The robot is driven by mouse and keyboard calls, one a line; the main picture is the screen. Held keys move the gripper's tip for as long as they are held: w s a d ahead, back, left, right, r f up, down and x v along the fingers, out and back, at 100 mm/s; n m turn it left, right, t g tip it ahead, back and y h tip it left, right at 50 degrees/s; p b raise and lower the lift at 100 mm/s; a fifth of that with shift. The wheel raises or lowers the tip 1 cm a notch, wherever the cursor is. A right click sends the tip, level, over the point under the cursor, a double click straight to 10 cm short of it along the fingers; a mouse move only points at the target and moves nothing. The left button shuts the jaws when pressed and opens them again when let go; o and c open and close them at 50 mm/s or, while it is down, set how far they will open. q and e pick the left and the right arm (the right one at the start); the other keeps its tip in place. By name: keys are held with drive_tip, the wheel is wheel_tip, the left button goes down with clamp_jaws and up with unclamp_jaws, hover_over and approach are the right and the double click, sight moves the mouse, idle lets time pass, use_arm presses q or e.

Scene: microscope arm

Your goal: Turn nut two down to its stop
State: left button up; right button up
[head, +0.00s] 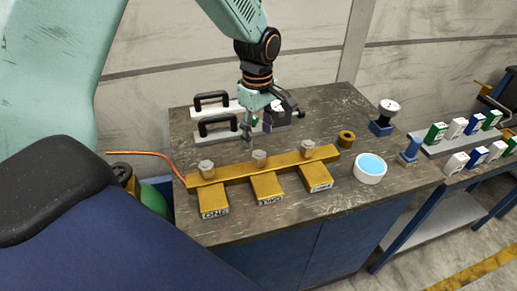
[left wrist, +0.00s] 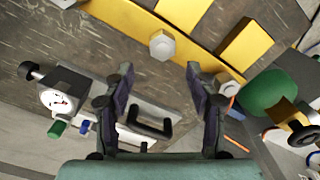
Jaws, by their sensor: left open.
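A yellow manifold bar (head: 225,172) lies on the dark bench and carries three grey hex nuts. Nut two (head: 259,158) is the middle one, above the block labelled TWO (head: 266,187). Nut one (head: 206,166) is to its left and the third nut (head: 307,147) to its right. My left gripper (head: 257,131) is open and empty, above and behind the bar, apart from nut two. In the left wrist view, nut two (left wrist: 162,45) shows beyond and between the open fingertips (left wrist: 160,72), with nut one (left wrist: 228,83) to the right. My right gripper is not in view.
A brass ring (head: 346,138), a white bowl with blue contents (head: 369,168) and a gauge (head: 388,107) stand right. An orange hose (head: 150,155) meets the bar's left end. Bench front is clear.

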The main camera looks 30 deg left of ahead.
sight(259, 154)
use_arm(q)
drive_tip(key=shift+d+f, duration=0.1)
drive_tip(key=shift+f, duration=0.4)
drive_tip(key=f, duration=0.1)
drive_tip(key=s+d+f, duration=0.1)
drive_tip(key=f, duration=0.1)
drive_tip(key=shift+d, duration=0.2)
drive_tip(key=f, duration=0.2)
drive_tip(key=a+f, duration=0.1)
drive_tip(key=shift+w+f, duration=0.25)
drive_tip(key=shift+w, duration=0.1)
drive_tip(key=shift+s+d+r, duration=0.25)
drive_tip(key=shift+d+r, duration=0.05)
drive_tip(key=shift+d, duration=0.1)
drive_tip(key=shift+c, duration=0.9)
drive_tip(key=shift+w+a+f, duration=0.2)
drive_tip(key=shift+a+f, duration=0.05)
drive_tip(key=shift+a, duration=0.15)
drive_tip(key=c, duration=0.4)
drive_tip(key=shift+d+r, duration=0.1)
drive_tip(key=shift+d, duration=0.05)
drive_tip(key=c, duration=0.6)
